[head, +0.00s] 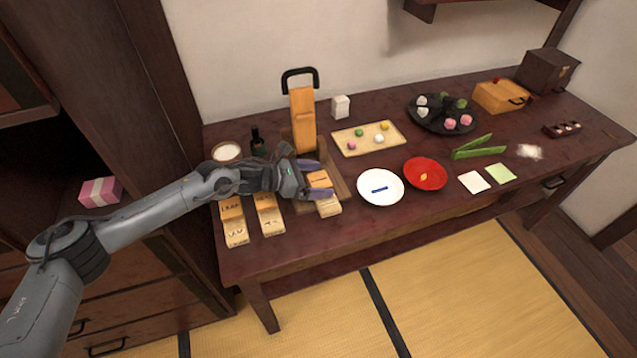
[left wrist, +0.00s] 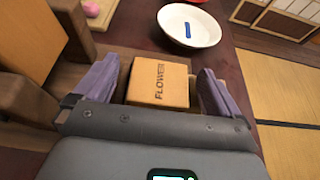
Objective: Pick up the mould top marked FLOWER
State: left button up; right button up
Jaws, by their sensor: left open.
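The mould top marked FLOWER (left wrist: 158,84) is a tan wooden block with dark lettering, seen in the left wrist view between the two purple fingers of my left gripper (left wrist: 155,95). In the head view the mould top (head: 319,179) is partly covered by the gripper. My left gripper (head: 318,178) is open, with one finger on each side of the block. A gap shows at its right side; whether the left finger touches is unclear. A pale mould base (head: 328,207) shows in front of the block. My right gripper is in neither view.
Two other moulds, one marked LEAF (head: 232,208), lie to the left. A white plate (head: 380,188) with a blue strip and a red plate (head: 425,174) are to the right.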

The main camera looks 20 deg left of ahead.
pick_arm(q)
jog(key=shift+f, duration=0.1)
jog(key=shift+c, duration=0.3)
jog(key=shift+f, duration=0.1)
jog(key=c, duration=1)
